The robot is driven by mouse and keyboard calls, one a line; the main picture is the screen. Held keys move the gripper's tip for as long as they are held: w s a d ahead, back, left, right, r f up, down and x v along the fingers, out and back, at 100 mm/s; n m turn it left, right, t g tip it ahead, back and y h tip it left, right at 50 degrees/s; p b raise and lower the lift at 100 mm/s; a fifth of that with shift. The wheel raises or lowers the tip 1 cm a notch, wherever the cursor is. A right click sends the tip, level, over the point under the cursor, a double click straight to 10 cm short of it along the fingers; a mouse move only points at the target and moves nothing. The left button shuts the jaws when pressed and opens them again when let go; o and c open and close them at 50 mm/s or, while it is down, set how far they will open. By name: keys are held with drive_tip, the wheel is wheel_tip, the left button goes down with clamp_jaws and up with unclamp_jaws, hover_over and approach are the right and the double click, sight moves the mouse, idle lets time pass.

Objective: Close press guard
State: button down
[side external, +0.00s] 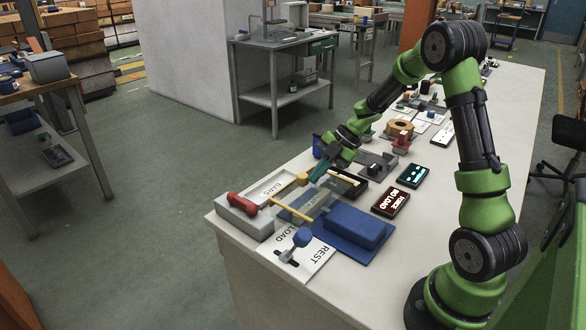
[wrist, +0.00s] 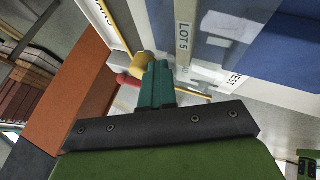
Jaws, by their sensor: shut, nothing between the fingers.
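The press guard looks like a clear panel (side external: 307,201) with yellow bars along two sides; it lies low beside the blue press block (side external: 356,226). A yellow knob (side external: 302,179) is by the panel's far left side. It also shows in the wrist view (wrist: 147,60), just beyond my fingertips. My gripper (side external: 319,172) has teal fingers, shut and empty, right beside the knob. I cannot tell whether they touch it. In the wrist view the fingers (wrist: 158,75) hide part of the knob and the area below it.
A grey block with a red handle (side external: 238,200) stands at the table's left corner. A blue ball lever (side external: 302,237) rises from a white LOAD/REST plate (side external: 318,262). A dark display reading FORCE NO LOAD (side external: 390,203) lies right of the blue block. Trays and parts fill the table behind.

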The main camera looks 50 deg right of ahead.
drive_tip(key=shift+w, duration=0.35)
drive_tip(key=shift+a, duration=0.1)
